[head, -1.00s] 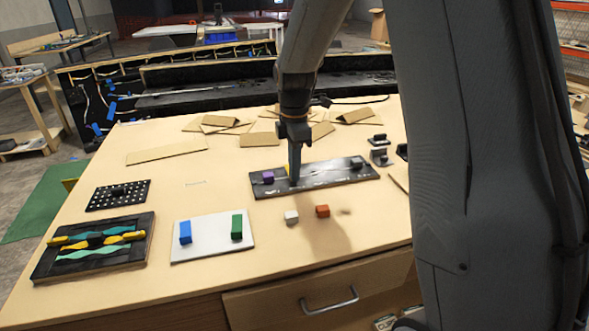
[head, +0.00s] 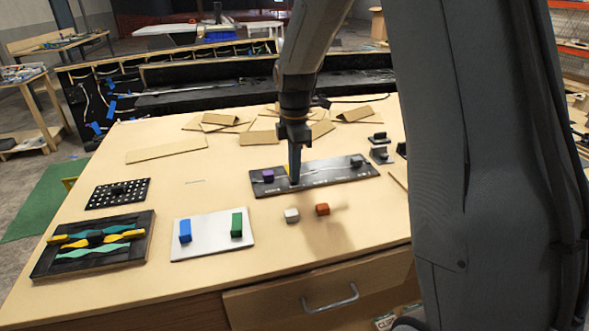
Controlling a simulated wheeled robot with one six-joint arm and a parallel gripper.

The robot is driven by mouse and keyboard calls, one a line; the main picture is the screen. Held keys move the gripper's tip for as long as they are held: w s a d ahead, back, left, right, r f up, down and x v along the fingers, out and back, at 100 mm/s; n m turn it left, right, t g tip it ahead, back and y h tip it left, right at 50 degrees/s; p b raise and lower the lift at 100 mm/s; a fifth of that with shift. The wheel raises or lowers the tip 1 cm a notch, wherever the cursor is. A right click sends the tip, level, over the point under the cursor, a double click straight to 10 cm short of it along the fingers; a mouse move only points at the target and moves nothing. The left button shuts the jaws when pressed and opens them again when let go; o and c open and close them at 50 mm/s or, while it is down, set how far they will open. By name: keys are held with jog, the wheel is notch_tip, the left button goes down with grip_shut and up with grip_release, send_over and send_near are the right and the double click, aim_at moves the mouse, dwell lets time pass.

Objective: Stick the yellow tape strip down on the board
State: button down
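A dark board (head: 325,179) lies on the table, with a purple block (head: 268,175) at its left end and a dark grey block (head: 357,161) at its right end. A small bit of yellow (head: 286,170), perhaps the tape strip, shows just left of my fingers; most of it is hidden. My gripper (head: 294,181) points down with its tips at or just above the left half of this board. The fingers look like one dark shape, so I cannot tell if they are open or what they hold.
A black board (head: 60,268) with wavy yellow and teal strips lies front left. A white plate (head: 208,243) carries a blue block (head: 185,231) and a green block (head: 236,225). White (head: 291,215) and orange (head: 322,209) blocks lie in front. Cardboard pieces (head: 259,138) lie behind.

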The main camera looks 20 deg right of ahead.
jog(key=shift+f, duration=0.4)
dwell(0.8)
jog(key=c, duration=1.9)
grip_release()
